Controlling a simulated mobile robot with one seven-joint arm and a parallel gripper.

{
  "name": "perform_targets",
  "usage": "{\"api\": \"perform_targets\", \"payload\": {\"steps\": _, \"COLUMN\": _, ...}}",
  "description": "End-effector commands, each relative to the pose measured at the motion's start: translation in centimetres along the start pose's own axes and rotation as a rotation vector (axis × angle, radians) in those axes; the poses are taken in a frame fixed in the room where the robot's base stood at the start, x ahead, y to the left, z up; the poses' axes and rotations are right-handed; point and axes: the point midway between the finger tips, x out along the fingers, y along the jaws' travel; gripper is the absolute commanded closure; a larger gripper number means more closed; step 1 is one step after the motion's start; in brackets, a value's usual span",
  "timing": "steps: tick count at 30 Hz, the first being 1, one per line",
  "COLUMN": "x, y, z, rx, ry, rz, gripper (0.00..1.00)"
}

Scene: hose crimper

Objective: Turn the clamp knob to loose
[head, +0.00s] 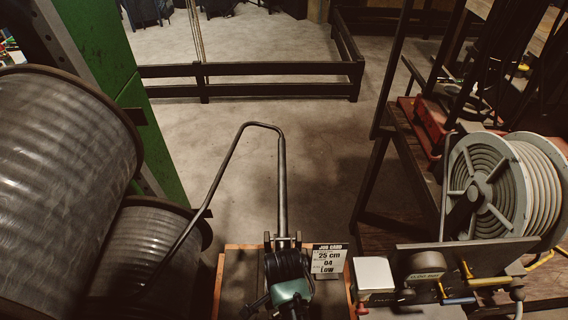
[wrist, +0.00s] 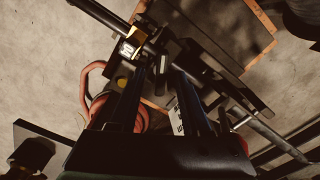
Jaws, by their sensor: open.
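In the wrist view, my gripper (wrist: 158,74) shows as two long dark fingers, spread apart with nothing clearly held between them. Beyond the fingertips is dark metalwork (wrist: 185,55) with bars and a small white-marked part (wrist: 128,48). A red rounded part (wrist: 136,118) sits behind the left finger. I cannot single out the clamp knob with certainty in either view. The head view has a dark and teal assembly (head: 290,290) at the bottom middle; I cannot tell how much of it is my arm. A job card (head: 328,261) beside it reads 25 cm, 04, Low.
A grey hose reel (head: 487,190) stands at the right, above a bench with a white box (head: 373,274) and yellow-handled parts (head: 467,270). Large drums (head: 62,165) fill the left. A bent metal tube (head: 227,165) rises in the middle. Open concrete floor lies beyond.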

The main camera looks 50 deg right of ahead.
Motion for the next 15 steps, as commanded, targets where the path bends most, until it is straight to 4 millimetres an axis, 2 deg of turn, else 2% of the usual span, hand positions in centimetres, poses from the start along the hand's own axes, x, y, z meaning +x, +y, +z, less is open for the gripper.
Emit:
{"api": "perform_targets", "payload": {"steps": 11, "x": 0.60, "y": -0.04, "z": 0.00, "rx": -0.001, "ry": 0.001, "rz": -0.001, "gripper": 0.53}}
{"api": "perform_targets", "payload": {"steps": 15, "x": 0.59, "y": -0.05, "z": 0.00, "rx": -0.001, "ry": 0.001, "rz": -0.002, "gripper": 0.76}}
